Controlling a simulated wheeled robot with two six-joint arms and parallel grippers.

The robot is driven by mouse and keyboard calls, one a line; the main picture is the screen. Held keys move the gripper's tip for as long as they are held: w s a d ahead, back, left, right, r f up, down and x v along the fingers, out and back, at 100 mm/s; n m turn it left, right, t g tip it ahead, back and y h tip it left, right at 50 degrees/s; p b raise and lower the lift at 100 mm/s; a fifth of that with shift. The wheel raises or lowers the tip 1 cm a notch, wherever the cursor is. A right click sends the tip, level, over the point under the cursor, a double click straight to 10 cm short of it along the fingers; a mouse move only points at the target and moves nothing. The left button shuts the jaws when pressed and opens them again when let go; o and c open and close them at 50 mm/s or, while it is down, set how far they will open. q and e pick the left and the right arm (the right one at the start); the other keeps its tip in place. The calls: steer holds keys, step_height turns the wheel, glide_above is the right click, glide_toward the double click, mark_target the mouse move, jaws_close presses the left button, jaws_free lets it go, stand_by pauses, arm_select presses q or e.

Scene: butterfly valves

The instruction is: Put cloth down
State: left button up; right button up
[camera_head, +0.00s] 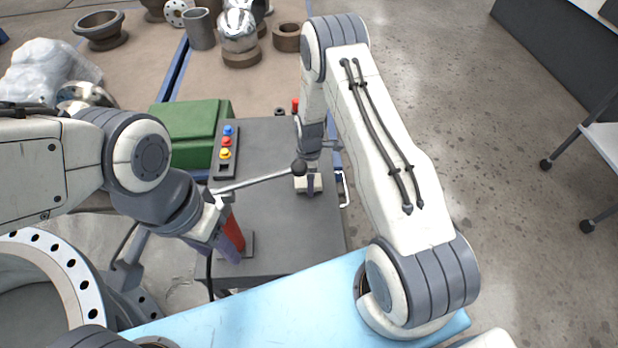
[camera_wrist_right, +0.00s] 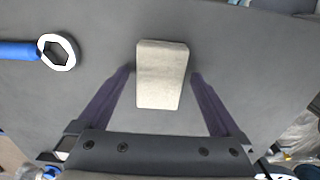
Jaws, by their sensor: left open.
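A blue-handled ring wrench (camera_wrist_right: 58,52) lies left of the cloth. A button box (camera_head: 226,150) and green case (camera_head: 190,130) stand at the back left. A flanged pipe (camera_head: 75,265) is at left.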

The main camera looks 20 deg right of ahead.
step_height(320, 180, up, 12)
steer(key=shift+r+b, duration=0.15)
steer(key=shift+b, duration=0.3)
stand_by(0.4)
